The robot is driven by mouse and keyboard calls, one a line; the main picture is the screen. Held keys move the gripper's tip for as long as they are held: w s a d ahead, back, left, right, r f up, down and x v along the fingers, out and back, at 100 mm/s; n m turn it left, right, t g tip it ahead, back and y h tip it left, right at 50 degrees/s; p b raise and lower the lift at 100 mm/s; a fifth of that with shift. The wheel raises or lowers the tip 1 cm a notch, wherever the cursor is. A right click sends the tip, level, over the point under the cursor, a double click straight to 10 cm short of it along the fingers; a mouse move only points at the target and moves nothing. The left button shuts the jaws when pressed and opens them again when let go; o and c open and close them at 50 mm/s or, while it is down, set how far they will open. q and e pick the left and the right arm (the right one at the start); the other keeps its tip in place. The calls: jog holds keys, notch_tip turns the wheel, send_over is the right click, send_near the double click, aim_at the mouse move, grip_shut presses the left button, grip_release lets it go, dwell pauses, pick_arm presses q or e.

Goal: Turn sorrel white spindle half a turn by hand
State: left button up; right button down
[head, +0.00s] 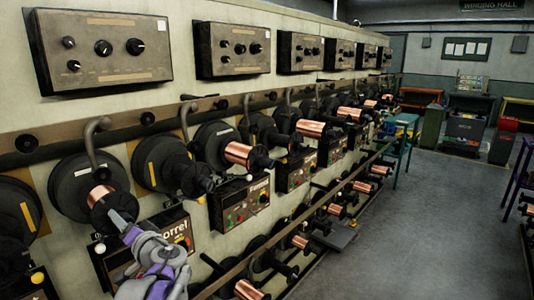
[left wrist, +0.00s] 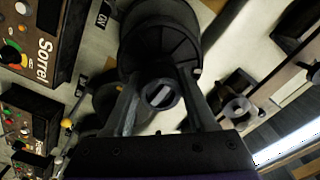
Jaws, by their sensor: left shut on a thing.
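A dark spindle with a copper-wound spool (head: 100,194) sticks out from a large black disc on the wall, left of the control box lettered Sorrel (head: 172,232). My left gripper (head: 116,220) is at the outer end of this spindle. In the left wrist view the round dark spindle end (left wrist: 160,94), with a pale bar across its face, sits between the two fingers. The left gripper is shut on it. The Sorrel box also shows in the left wrist view (left wrist: 40,45). A white ball (head: 99,247) shows just below the spindle. My right gripper is out of view.
More spindles with copper spools (head: 240,153) line the wall to the right, close to my arm. A lower row of spools (head: 300,242) runs along a rail beneath. Grey knob boxes (head: 100,50) hang above. The aisle floor (head: 420,230) at the right is clear.

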pick_arm(q)
jog(key=n, duration=0.4)
jog(key=shift+n, duration=0.4)
jog(key=n, duration=0.4)
jog(key=o, duration=1.4)
jog(key=shift+o, duration=0.2)
